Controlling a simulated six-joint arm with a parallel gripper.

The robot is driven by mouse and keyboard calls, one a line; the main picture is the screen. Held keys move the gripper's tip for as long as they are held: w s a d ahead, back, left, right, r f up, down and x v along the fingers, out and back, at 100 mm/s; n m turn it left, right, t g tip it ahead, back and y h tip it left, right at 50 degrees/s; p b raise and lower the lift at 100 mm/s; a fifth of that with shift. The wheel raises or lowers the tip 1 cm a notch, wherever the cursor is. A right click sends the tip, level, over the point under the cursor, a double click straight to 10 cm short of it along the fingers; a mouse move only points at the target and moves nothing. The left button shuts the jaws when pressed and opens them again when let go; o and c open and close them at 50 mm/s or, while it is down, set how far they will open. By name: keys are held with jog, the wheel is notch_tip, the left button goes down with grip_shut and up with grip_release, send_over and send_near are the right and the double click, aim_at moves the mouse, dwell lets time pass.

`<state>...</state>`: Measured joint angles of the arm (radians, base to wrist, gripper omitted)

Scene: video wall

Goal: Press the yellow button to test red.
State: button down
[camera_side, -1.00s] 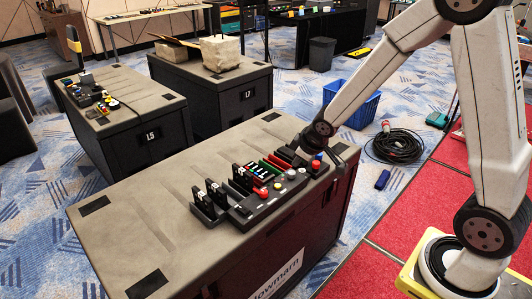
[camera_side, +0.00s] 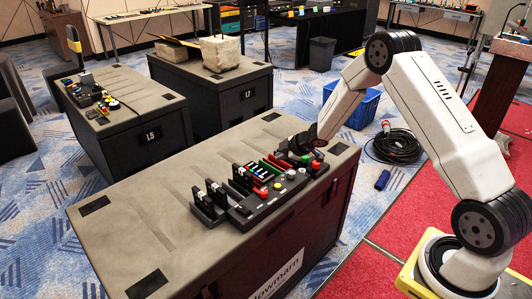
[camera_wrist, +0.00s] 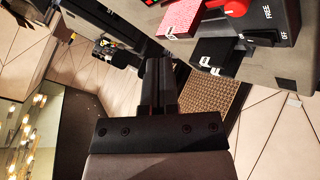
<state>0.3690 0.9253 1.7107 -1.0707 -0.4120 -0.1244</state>
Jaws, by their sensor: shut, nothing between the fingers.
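The button panel (camera_side: 283,193) lies along the near right edge of the large grey-topped case in the side view. A small yellowish button (camera_side: 277,186) is on it, between a red button (camera_side: 262,193) and a pale button (camera_side: 291,174); its colour is hard to tell at this size. My gripper (camera_side: 294,150) is low over the far end of the panel, past the buttons; its tips are hard to make out there. In the wrist view my gripper (camera_wrist: 159,62) has its dark fingers together and empty. The yellow button is not identifiable there.
Black modules (camera_side: 209,204) stand upright along the panel. The wrist view shows a red knob (camera_wrist: 234,7) and a box marked FREE and OFF (camera_wrist: 275,22), right of the fingers. A coiled cable (camera_side: 397,144) and blue crate (camera_side: 361,108) are on the floor. The case's left top is clear.

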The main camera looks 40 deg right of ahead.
aim_at(280, 186)
jog(key=shift+w+d+f+n+y, duration=0.1)
jog(key=shift+d+f+n+y, duration=0.1)
jog(key=shift+f, duration=0.2)
jog(key=shift+w+d+f+n+y, duration=0.1)
jog(key=shift+f+n, duration=0.1)
jog(key=shift+f, duration=0.15)
jog(key=shift+f, duration=0.2)
jog(key=shift+f, duration=4.2)
jog(key=shift+f, duration=0.85)
jog(key=shift+r, duration=0.85)
dwell(0.3)
jog(key=shift+r, duration=2.55)
